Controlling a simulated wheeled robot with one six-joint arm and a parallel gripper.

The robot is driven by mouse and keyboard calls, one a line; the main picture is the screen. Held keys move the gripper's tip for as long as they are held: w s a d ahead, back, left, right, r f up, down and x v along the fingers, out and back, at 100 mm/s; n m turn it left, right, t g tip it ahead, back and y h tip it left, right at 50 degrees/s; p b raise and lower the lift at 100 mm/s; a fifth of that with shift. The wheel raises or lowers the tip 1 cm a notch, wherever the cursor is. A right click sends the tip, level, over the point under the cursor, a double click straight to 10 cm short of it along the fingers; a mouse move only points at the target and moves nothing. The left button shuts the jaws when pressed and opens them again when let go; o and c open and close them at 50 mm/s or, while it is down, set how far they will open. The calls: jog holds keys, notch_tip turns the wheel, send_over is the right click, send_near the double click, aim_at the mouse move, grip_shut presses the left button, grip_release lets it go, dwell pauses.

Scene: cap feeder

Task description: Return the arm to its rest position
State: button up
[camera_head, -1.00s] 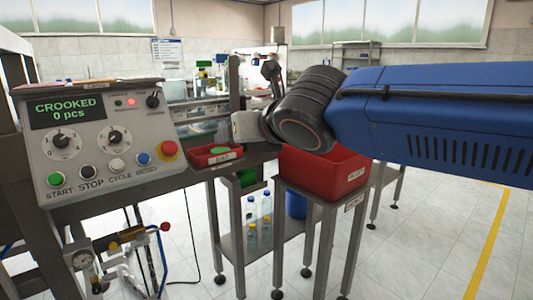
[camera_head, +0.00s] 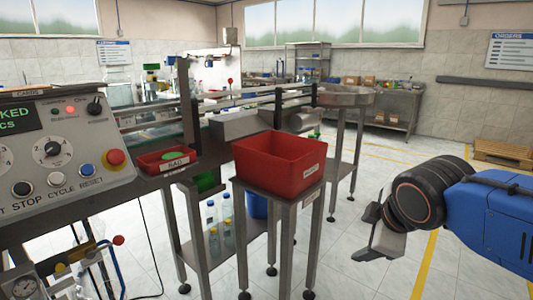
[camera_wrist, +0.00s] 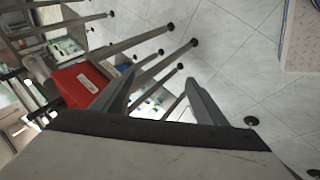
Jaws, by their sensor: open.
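My gripper (camera_head: 376,238) hangs at the right of the head view at the end of my blue arm, over open floor and apart from everything. In the wrist view its two fingers (camera_wrist: 160,97) stand apart with nothing between them. The large red bin (camera_head: 285,165) stands on its metal stand to the left of my gripper; it also shows in the wrist view (camera_wrist: 78,86).
The control panel (camera_head: 60,150) with buttons and a lit red lamp is at the left. A small red tray (camera_head: 168,162) sits beside it. A conveyor (camera_head: 250,100) runs behind the large bin. Tiled floor (camera_head: 400,165) around my gripper is clear. A pallet (camera_head: 503,153) lies far right.

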jog(key=s+d+f+m+g, duration=0.2)
jog(key=s+d+f+m, duration=0.4)
jog(key=s+f+m, duration=0.4)
jog(key=s+m, duration=0.1)
jog(key=m, duration=0.2)
jog(key=shift+s+d+g, duration=0.35)
jog(key=shift+g, duration=0.05)
